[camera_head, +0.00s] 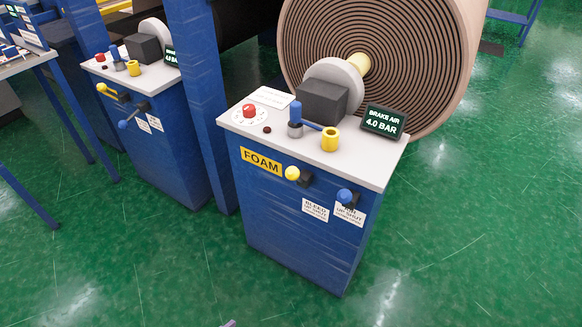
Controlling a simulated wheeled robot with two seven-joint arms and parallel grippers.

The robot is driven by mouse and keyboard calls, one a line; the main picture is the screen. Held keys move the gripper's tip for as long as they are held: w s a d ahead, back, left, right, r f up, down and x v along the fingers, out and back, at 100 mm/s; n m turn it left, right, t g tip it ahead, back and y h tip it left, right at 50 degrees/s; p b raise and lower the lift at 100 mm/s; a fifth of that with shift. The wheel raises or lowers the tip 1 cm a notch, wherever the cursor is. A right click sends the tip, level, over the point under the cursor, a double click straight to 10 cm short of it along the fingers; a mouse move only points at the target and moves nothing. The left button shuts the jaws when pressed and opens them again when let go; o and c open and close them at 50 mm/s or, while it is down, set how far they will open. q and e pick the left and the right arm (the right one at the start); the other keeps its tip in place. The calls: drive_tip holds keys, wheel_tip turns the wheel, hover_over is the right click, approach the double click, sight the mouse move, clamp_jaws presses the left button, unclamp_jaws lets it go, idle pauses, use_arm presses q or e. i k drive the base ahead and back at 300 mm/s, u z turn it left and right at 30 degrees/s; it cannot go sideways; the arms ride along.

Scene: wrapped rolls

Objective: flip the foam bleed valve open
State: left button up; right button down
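A blue cabinet (300,225) with a grey top stands in the middle, with a yellow FOAM label (261,161) on its front. Right of the label, a yellow-knobbed lever (292,173) sits on a black mount, its knob facing toward me. A white sign reading BLEED (315,208) is below it; its smaller print is unclear. A blue-knobbed lever (345,196) is further right, above another sign (350,213) whose readable words are "UP" and "SHUT". The exact angle of both levers is hard to tell.
The cabinet top holds a red knob (249,111), a blue handle (295,114), a yellow cup (330,139) and a display reading BRAKE AIR 4.0 BAR (382,122). A large roll (400,60) is behind. A similar cabinet (150,140) stands left, past a blue post (200,100). The front green floor (160,270) is clear.

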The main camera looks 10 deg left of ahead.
sight(292, 173)
drive_tip(key=z, duration=0.05)
drive_tip(key=k, duration=0.5)
drive_tip(key=u, duration=0.6)
drive_tip(key=i, duration=1.4)
drive_tip(key=z, duration=0.65)
